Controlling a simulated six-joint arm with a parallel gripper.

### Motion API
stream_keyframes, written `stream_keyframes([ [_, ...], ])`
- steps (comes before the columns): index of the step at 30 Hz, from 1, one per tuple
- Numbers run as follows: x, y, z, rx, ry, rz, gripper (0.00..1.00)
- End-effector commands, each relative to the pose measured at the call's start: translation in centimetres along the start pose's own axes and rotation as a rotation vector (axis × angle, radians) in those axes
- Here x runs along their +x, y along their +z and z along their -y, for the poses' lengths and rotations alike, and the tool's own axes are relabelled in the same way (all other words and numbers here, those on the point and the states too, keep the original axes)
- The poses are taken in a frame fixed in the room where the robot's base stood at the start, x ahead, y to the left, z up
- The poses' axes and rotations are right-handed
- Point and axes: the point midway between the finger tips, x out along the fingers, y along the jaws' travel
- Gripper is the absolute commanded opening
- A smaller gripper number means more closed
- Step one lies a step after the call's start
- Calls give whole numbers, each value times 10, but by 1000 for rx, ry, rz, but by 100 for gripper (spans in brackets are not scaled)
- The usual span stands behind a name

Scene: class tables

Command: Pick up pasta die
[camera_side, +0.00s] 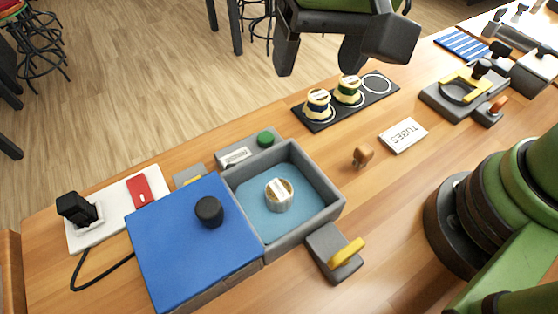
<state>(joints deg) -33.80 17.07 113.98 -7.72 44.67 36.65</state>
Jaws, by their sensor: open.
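My gripper (319,71) is at the top of the view, open and empty. Its two dark fingers hang apart, high above the table and behind the black rack (321,124) as pictured. A third ring on the rack is empty. A metallic round piece (279,196) with a white label sits in an open grey bin with a blue floor (303,222). I cannot tell which of these round pieces is the pasta die.
A blue lid (180,262) with a black knob adjoins the bin. A yellow-handled latch (343,255), a wooden knob (363,156) and a "TUBES" card (403,135) are nearby. A grey fixture (464,92) with a yellow part stands right.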

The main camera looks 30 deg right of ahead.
Motion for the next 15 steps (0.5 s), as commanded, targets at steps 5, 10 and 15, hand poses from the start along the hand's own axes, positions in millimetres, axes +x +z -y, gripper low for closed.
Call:
stream_keyframes([
  [5,66,29,32,-31,107,66,72],
  [10,100,47,42,-40,159,84,72],
  [15,121,53,41,-40,174,88,72],
])
